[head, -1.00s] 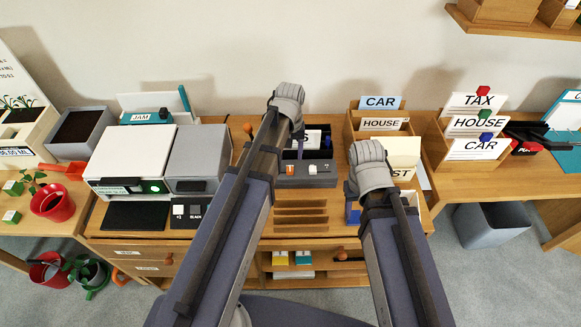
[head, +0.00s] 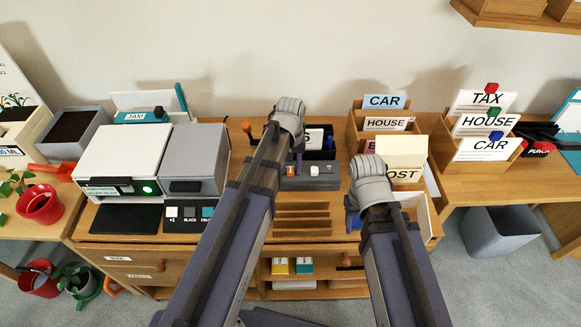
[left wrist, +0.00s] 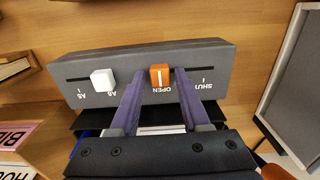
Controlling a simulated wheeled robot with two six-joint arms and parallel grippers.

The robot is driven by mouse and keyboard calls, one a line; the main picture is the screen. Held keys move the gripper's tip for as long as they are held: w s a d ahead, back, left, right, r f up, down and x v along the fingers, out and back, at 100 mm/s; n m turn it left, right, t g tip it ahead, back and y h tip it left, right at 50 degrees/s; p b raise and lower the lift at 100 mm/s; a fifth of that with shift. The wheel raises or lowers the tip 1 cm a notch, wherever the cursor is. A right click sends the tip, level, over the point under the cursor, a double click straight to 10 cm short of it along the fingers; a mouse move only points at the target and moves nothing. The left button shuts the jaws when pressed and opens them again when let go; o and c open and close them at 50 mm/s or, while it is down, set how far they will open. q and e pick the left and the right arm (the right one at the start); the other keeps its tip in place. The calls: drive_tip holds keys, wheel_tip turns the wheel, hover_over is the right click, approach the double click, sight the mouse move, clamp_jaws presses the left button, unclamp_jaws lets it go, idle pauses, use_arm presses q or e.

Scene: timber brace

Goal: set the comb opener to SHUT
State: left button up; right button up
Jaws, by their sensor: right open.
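The comb opener (head: 322,183) is a dark grey block on the wooden desk, with an orange slider (head: 291,171) and a white slider (head: 314,170). In the left wrist view the orange slider (left wrist: 160,77) stands at the OPEN mark, with the SHUT mark to its right.
A light grey machine (head: 130,160) stands left of the opener. Slotted wood (head: 302,220) lies in front of it. To the right are a card rack (head: 386,123) and a white-walled tray (head: 421,213) near my right gripper.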

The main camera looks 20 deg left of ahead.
use_arm(q)
clamp_jaws()
idle(1.1)
